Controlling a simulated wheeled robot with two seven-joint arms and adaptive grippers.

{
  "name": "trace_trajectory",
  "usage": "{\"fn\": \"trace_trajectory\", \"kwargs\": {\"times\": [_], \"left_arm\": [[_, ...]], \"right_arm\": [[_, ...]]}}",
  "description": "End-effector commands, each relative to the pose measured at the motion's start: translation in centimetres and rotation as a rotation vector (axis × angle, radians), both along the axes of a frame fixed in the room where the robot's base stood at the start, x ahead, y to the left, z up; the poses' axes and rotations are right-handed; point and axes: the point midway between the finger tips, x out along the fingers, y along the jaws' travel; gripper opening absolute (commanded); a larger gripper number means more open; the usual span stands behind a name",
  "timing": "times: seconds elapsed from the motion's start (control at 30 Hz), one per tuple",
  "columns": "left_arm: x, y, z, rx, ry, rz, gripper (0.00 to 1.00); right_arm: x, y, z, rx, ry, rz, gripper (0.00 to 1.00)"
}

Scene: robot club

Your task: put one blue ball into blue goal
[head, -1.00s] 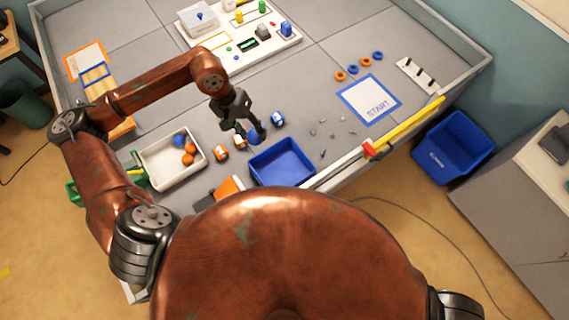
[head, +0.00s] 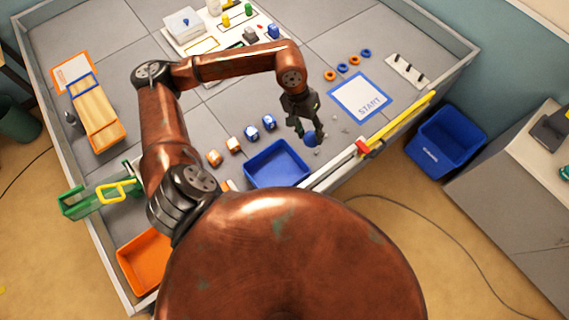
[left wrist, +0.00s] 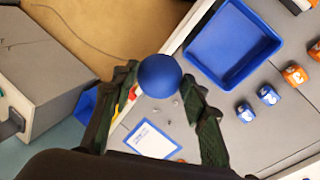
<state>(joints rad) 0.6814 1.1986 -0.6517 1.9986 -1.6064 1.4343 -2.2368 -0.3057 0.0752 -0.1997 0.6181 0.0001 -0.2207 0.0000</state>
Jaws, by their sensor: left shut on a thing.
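A blue ball (head: 311,138) is between the fingers of my left gripper (head: 306,132), to the right of the blue tray. In the left wrist view the ball (left wrist: 159,79) sits between the fingertips of the gripper (left wrist: 160,86). The blue tray (head: 278,164), which looks like the blue goal, stands at the near edge of the field. It looks empty and also shows in the left wrist view (left wrist: 234,42). The white tray with balls is hidden behind my left arm. My right gripper is not in view.
A START mat (head: 362,96) and several rings (head: 342,68) lie behind the gripper. An orange bin (head: 144,262) is at the near left. A blue bin (head: 446,140) stands on the floor at right.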

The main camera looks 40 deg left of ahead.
Motion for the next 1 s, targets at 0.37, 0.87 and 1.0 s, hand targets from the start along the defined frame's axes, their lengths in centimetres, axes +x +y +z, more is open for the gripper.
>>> {"fn": "trace_trajectory", "kwargs": {"times": [0.37,0.87,1.0], "left_arm": [[-1.0,4.6,-13.5,0.002,0.007,0.647,0.17],[-2.8,11.3,-25.9,0.001,0.004,1.457,0.17],[-3.0,12.2,-26.9,-0.001,0.001,1.548,0.17]], "right_arm": [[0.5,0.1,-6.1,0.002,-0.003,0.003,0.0],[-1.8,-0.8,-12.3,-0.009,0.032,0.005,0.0],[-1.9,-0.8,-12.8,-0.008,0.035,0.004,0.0]]}}
